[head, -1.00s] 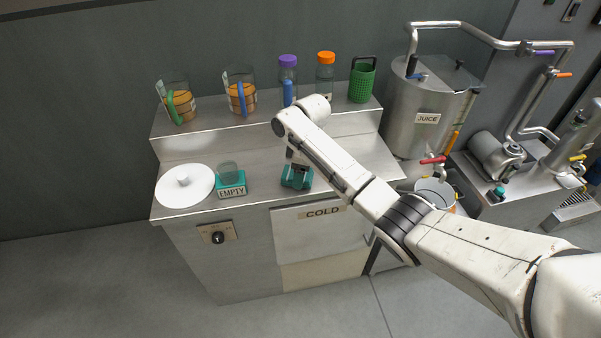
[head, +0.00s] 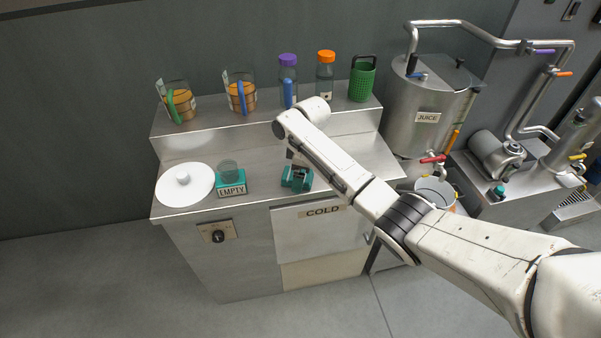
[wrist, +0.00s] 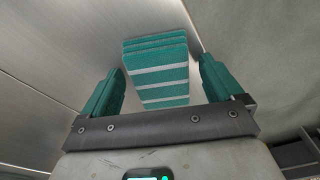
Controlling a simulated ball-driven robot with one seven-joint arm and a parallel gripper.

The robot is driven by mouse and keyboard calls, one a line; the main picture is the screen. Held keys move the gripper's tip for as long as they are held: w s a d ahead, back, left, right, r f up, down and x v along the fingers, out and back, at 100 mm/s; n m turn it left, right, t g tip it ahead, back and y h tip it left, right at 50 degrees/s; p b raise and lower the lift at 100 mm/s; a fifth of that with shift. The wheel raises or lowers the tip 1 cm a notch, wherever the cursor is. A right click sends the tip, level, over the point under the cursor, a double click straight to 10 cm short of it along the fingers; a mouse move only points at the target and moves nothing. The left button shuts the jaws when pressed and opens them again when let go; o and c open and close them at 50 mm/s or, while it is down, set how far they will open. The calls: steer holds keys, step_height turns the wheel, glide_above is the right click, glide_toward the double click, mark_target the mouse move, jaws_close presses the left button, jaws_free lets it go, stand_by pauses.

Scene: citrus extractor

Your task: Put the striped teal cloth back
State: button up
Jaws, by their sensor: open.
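The teal cloth with pale stripes (wrist: 157,85) lies folded on the steel counter in the wrist view, between and slightly beyond my fingers. A strip of counter shows on each side of it, so the fingers look apart from it. My gripper (wrist: 160,88) is open, with one teal finger on each side of the cloth. In the head view my gripper (head: 297,178) is low over the counter's front part, above the COLD panel. There the similar teal colours and my arm make the cloth hard to tell from the fingers.
Left of my gripper stand a teal EMPTY holder (head: 232,190) with a clear cup and a white round lid (head: 185,185). Jars, bottles and a green basket (head: 362,80) line the raised shelf (head: 200,130) behind. The juice tank (head: 425,110) stands at right.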

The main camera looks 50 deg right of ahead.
step_height(320, 180, up, 12)
steer(key=s, duration=0.1)
steer(key=s+a+f+m+y, duration=0.1)
steer(key=s+a+f+m, duration=0.1)
steer(key=s+a+f, duration=0.55)
steer(key=s+a+f+m+y, duration=0.1)
steer(key=s+a+f, duration=0.35)
steer(key=a, duration=0.65)
steer(key=s+f+m+h, duration=0.2)
steer(key=s+m+h, duration=0.1)
steer(key=s, duration=1.8)
steer(key=shift+s+d+f+m, duration=0.3)
steer(key=shift+d+m, duration=0.15)
steer(key=shift+m, duration=0.15)
